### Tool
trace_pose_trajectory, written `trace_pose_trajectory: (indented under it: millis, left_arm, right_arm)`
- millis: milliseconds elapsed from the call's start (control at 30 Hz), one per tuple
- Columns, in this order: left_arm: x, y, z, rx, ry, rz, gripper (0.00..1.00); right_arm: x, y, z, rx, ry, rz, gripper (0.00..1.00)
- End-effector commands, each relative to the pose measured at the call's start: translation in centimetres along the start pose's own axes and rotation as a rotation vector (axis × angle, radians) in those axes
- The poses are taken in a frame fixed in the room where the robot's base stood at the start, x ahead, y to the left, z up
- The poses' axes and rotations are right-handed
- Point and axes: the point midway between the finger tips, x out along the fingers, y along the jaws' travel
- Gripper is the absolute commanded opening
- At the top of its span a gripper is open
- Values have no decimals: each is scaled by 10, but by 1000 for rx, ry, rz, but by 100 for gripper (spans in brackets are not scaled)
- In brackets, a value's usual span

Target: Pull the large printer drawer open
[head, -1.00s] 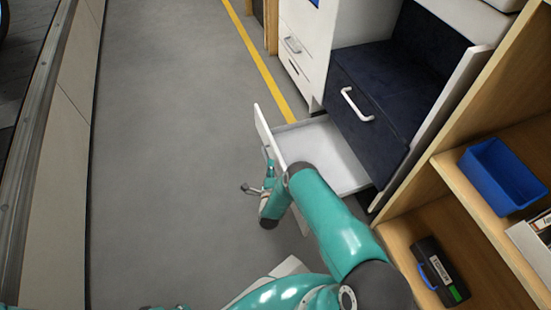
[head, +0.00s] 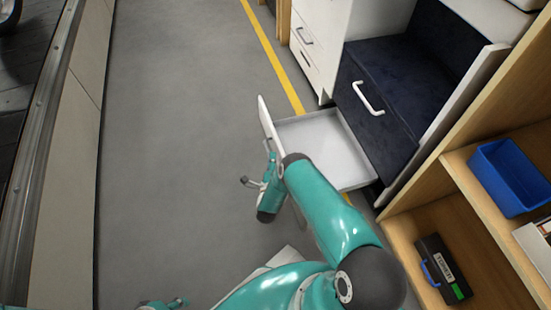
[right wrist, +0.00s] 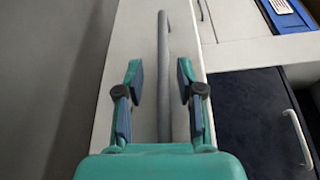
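The large printer drawer (head: 322,145) is white and stands pulled out from under a dark blue cabinet block. Its front panel (head: 268,120) faces left and shows edge-on in the head view. My right gripper (head: 271,162) is at that panel. In the right wrist view the grey bar handle (right wrist: 163,50) runs between the two fingers of my right gripper (right wrist: 160,75). Gaps show on both sides of the bar, so the fingers are open around it. A teal part of my left gripper (head: 168,303) shows at the bottom edge; its fingers are not clear.
The dark block has a white handle (head: 367,98) above the drawer. A wooden shelf (head: 455,170) with a blue bin (head: 508,178) and a dark case (head: 440,268) stands at right. Grey floor (head: 175,150) left of the drawer is clear.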

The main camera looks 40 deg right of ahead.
Motion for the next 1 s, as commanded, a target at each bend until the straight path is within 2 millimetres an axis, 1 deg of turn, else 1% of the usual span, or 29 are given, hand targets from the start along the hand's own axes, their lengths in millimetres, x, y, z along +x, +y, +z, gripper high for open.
trace_pose_trajectory:
  millis: [267,367,700,833,1000]
  left_arm:
    - [-1,0,0,0,1,0,40]
    - [-1,0,0,0,0,0,40]
    - [-1,0,0,0,0,0,40]
    - [-1,0,0,0,0,0,40]
    - [-1,0,0,0,0,0,40]
  right_arm:
    - [-2,-1,0,1,0,-3,37]
    - [-10,-1,0,0,-1,-2,37]
    - [-62,0,-2,0,0,0,37]
    - [-73,0,-3,0,1,-1,37]
    - [-77,0,-3,0,2,-3,37]
